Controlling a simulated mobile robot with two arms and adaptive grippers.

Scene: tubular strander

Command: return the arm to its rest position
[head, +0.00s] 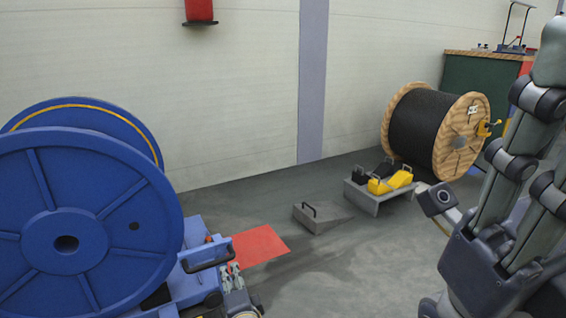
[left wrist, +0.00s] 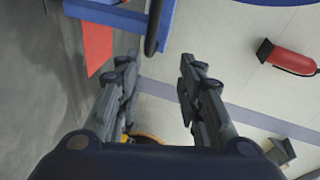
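My left gripper (head: 234,270) is low in the head view, close to the black handle (head: 207,257) on the blue reel stand. In the left wrist view the left gripper (left wrist: 158,75) has its two fingers spread apart with nothing between them. The black handle (left wrist: 154,28) shows at the top of that view, beyond the fingertips and apart from them. My right gripper (head: 515,190) looms large and close at the right edge of the head view, fingers upward. Its tips are partly cut off, and I cannot tell its opening.
A big blue reel (head: 95,220) fills the left. A red mat (head: 258,245) lies on the floor beside the stand. A grey wedge (head: 318,217), yellow chocks (head: 390,180) and a wooden cable drum (head: 440,130) stand farther back.

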